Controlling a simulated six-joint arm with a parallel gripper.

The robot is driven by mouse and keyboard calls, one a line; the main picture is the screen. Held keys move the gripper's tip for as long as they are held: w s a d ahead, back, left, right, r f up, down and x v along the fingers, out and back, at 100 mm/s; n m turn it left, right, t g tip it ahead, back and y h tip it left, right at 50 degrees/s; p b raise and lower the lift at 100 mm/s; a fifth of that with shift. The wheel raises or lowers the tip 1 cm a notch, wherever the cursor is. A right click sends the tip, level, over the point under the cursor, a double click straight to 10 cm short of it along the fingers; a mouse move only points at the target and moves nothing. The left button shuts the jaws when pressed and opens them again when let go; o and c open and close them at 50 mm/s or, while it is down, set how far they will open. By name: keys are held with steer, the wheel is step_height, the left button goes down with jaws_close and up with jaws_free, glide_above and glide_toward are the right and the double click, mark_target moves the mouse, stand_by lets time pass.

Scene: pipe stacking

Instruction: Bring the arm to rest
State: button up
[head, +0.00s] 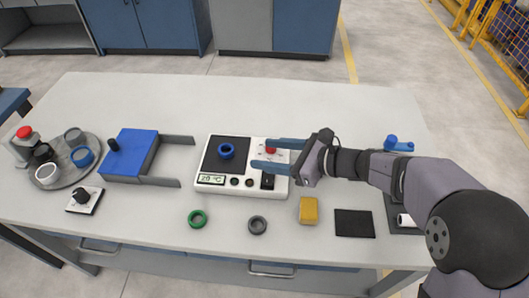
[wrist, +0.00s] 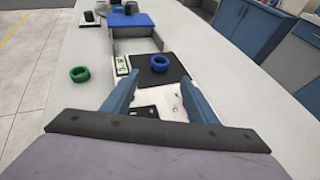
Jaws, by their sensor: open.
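My gripper (head: 268,155) is open, its two blue fingers spread apart and nothing held between them. It hovers over the right part of a white hotplate-like device (head: 210,189) with a black top plate and a small display. In the wrist view my gripper (wrist: 158,95) points along the table towards this device. A blue ring (head: 227,151) rests on the black plate, beyond my fingertips and apart from them. The blue ring also shows in the wrist view (wrist: 159,63). My arm reaches in from the right side of the table.
A green ring (head: 197,218), a grey ring (head: 257,225), a yellow block (head: 309,211) and a black pad (head: 354,223) lie along the front. A blue-topped fixture (head: 134,153) and a round grey tray (head: 76,180) with several rings stand left. The back of the table is clear.

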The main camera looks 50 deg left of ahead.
stand_by(0.3)
steer(key=w+d+n+t+h+p, duration=0.2)
steer(key=w+d+n+h+p, duration=0.15)
steer(key=d, duration=1.15)
steer(key=w+d+n+t+h+p, duration=0.2)
steer(key=d+n+h+p, duration=0.15)
steer(key=d, duration=1.15)
steer(key=s+d+r+n+h+p, duration=0.1)
steer(key=s+d+n+h, duration=0.1)
steer(key=d, duration=0.9)
steer(key=s+d+r+n+t+h+p, duration=0.1)
steer(key=s+d+n+h+p, duration=0.1)
steer(key=d, duration=1)
steer(key=shift+s+n+h+p, duration=0.3)
steer(key=shift+n+h, duration=0.5)
steer(key=shift+n, duration=0.4)
